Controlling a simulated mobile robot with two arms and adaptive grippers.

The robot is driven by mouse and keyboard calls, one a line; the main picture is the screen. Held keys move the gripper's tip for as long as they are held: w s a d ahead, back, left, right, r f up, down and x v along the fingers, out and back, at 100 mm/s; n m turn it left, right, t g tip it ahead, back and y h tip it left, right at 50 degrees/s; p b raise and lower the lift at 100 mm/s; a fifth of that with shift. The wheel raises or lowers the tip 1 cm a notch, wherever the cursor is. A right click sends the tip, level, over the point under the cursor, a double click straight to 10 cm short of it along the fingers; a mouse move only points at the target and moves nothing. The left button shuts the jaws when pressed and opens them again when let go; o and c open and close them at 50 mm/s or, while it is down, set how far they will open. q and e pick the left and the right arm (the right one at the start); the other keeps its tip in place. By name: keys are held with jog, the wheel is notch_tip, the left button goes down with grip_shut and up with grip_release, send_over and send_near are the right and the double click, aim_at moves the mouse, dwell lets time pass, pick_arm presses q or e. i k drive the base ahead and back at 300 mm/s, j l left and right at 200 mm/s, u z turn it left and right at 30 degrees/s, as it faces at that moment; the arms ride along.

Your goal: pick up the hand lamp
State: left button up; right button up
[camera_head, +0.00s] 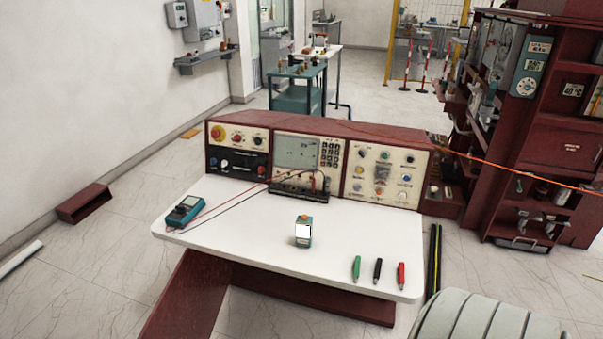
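A small teal block-shaped device with a bright white face and an orange top (303,231) stands upright near the middle of the white tabletop (240,240). It looks like the hand lamp, though it is too small to be certain. Nothing touches it, and the tabletop around it is clear. Neither of my grippers shows in the head view.
A teal multimeter (185,211) with leads lies left on the tabletop. Green (357,268), black (377,271) and red (401,275) clips lie front right. A control panel (310,160) borders the back. A grey ribbed object (485,318) is at bottom right.

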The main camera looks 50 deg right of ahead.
aim_at(303, 230)
jog(key=l+u, duration=0.1)
jog(key=l, duration=0.8)
jog(key=k+l, duration=0.1)
jog(key=l, duration=0.8)
jog(key=k+l+u, duration=0.15)
jog(key=l, duration=0.75)
jog(key=i, duration=0.05)
